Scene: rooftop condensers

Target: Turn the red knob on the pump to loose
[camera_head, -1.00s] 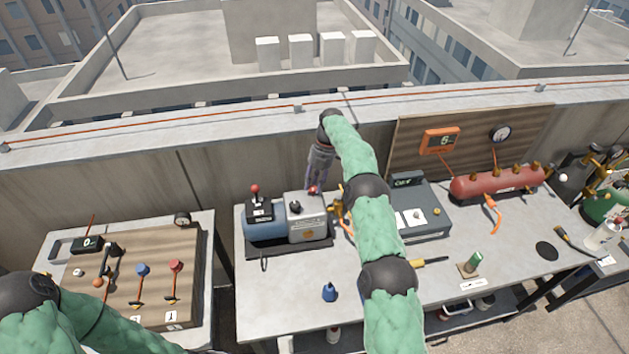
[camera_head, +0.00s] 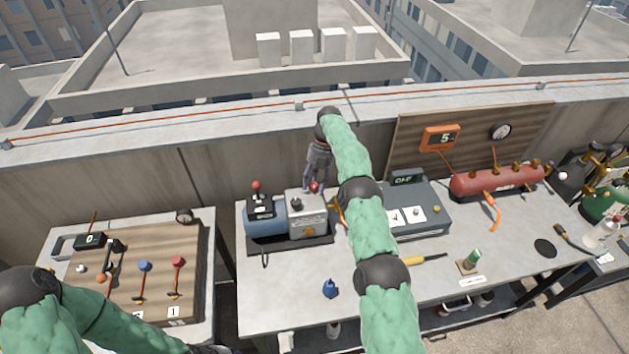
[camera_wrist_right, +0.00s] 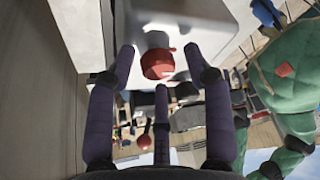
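The pump (camera_head: 270,228) is a blue and grey unit on the middle table, with a light grey box on its right side. A red knob (camera_head: 314,187) sits at the back right of this box. My right gripper (camera_head: 314,180) is open over it, pointing down. In the right wrist view the red knob (camera_wrist_right: 157,64) lies between the spread purple fingertips, with visible gaps on both sides. A third finger is below it. I see no clear contact. My left arm shows at the lower left; its gripper is outside the picture.
A lever with a red ball (camera_head: 256,186) stands on the pump's left part. A grey device (camera_head: 410,210) stands close right of my right arm. A red tank (camera_head: 497,181) is farther right. The left table holds a wooden control board (camera_head: 150,270).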

